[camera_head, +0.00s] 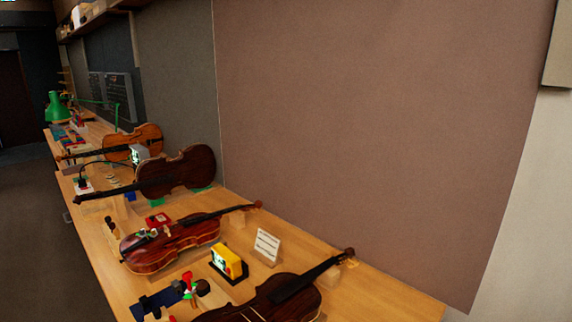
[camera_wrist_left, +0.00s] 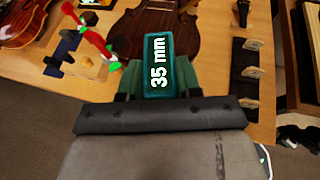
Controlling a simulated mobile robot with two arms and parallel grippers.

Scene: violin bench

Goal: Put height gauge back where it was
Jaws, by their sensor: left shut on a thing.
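My left gripper (camera_wrist_left: 158,72) is in the left wrist view, with its dark green fingers on either side of a teal block (camera_wrist_left: 158,48) marked "35 mm". The gripper is shut on this block, which I take to be the height gauge. Its label faces the camera, and its underside is hidden. A dark brown violin (camera_wrist_left: 200,30) lies behind the block in that view; I cannot tell whether they touch. The head view shows neither gripper, and I do not make out the block there.
In the head view, a dark violin (camera_head: 275,302), a red violin (camera_head: 165,246), a yellow device (camera_head: 229,262) and a white card (camera_head: 267,245) crowd the bench. A blue stand with red parts (camera_head: 165,300) is near the front edge. A dark rack (camera_wrist_left: 246,75) lies at right in the wrist view.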

